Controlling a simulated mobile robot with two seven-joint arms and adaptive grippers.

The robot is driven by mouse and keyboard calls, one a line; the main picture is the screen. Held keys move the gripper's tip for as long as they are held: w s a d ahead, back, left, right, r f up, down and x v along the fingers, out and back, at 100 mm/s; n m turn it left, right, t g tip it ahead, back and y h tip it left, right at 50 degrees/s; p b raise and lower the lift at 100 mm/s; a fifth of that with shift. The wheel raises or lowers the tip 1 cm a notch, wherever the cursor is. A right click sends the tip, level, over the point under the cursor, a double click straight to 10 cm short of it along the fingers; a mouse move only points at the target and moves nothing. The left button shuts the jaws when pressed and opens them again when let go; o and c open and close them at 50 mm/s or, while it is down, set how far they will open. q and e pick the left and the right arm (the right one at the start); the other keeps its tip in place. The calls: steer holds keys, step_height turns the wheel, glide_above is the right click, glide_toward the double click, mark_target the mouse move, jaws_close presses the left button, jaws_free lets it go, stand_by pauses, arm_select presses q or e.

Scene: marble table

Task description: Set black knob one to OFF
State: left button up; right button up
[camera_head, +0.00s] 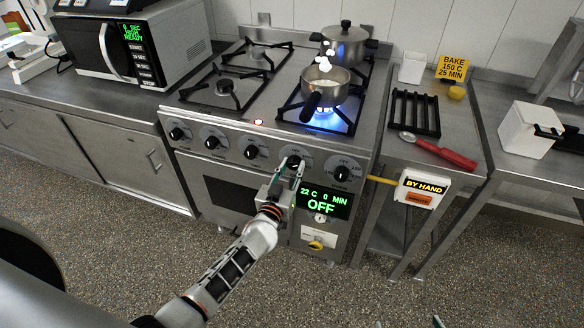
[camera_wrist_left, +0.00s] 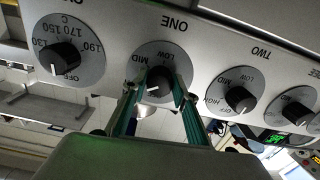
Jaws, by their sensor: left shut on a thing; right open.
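Black knob one (camera_wrist_left: 158,82) sits on a round grey dial marked ONE, LOW and MID in the left wrist view. It is on the stove's front panel in the head view (camera_head: 294,161). My left gripper (camera_head: 285,172) has its green fingers on either side of this knob, shut on it; they also show in the left wrist view (camera_wrist_left: 157,100). The fingers hide part of the dial, so I cannot tell which mark the knob points to. The tips of my right gripper (camera_head: 409,322) just show at the bottom edge of the head view, apart and empty.
A blue flame (camera_head: 325,118) burns under a small pan (camera_head: 327,82); a larger pot (camera_head: 345,46) stands behind. The oven knob (camera_head: 342,173) and knob two (camera_wrist_left: 238,98) flank knob one. A display (camera_head: 322,200) below reads OFF. A red-handled tool (camera_head: 445,152) lies on the right counter.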

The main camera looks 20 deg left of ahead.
arm_select(q)
steer(key=n, duration=0.2)
steer(key=shift+n+p, duration=0.35)
steer(key=shift+n, duration=0.05)
steer(key=n, duration=0.2)
steer(key=shift+n, duration=0.4)
steer(key=n, duration=0.6)
steer(key=shift+p, duration=0.4)
steer(key=o, duration=1.1)
